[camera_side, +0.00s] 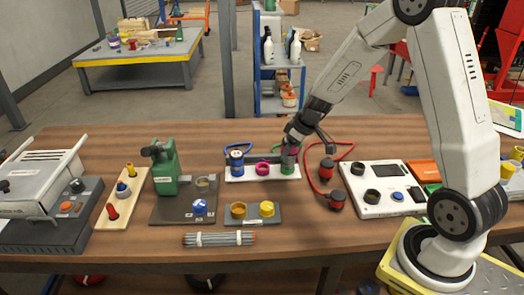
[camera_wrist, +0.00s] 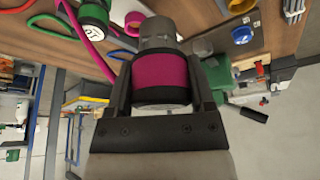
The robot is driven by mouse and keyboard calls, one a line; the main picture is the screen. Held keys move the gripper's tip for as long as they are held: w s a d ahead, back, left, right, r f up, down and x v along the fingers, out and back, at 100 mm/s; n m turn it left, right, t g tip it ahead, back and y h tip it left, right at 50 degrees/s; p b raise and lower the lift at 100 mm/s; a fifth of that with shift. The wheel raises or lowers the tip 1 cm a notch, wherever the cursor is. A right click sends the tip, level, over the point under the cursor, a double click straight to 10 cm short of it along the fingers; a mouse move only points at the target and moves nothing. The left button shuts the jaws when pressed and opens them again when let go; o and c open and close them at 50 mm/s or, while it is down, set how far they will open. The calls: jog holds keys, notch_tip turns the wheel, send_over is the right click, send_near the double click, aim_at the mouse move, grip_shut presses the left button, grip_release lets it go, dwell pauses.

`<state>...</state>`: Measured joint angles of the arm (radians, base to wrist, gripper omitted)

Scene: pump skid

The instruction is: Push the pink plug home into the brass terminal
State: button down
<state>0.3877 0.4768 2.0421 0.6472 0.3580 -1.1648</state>
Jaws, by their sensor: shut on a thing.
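My gripper (camera_wrist: 158,88) is shut on the pink plug (camera_wrist: 160,72), a wide pink band between dark rings, with a grey end pointing away from the palm. In the side view my gripper (camera_side: 291,146) is above the right end of a white strip, and the plug is mostly hidden in the jaws. The brass terminal (camera_side: 238,211) looks like a brass-coloured ring on a grey block, left of and nearer the camera than my gripper. The plug is apart from it.
The white strip (camera_side: 246,180) carries a blue plug (camera_side: 236,158), a pink ring (camera_side: 263,169) and a green plug (camera_side: 288,168) below my gripper. Red cables (camera_side: 318,186) lie to the right. A green pump (camera_side: 164,168) stands left.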

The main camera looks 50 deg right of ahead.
jog(key=shift+w, duration=0.1)
dwell(0.3)
jog(key=w+a+f+n, duration=0.2)
jog(key=a, duration=0.6)
jog(key=w+a+f+n+y, duration=0.1)
jog(key=w+a+n, duration=0.1)
jog(key=a, duration=0.6)
jog(key=shift+w+a+f+n+g+y, duration=0.2)
jog(key=shift+w+f+n+g+y, duration=0.15)
jog(key=shift+w, duration=0.5)
jog(key=shift+f, duration=0.25)
jog(key=shift+f, duration=2.5)
jog(key=shift+f, duration=1.75)
grip_release()
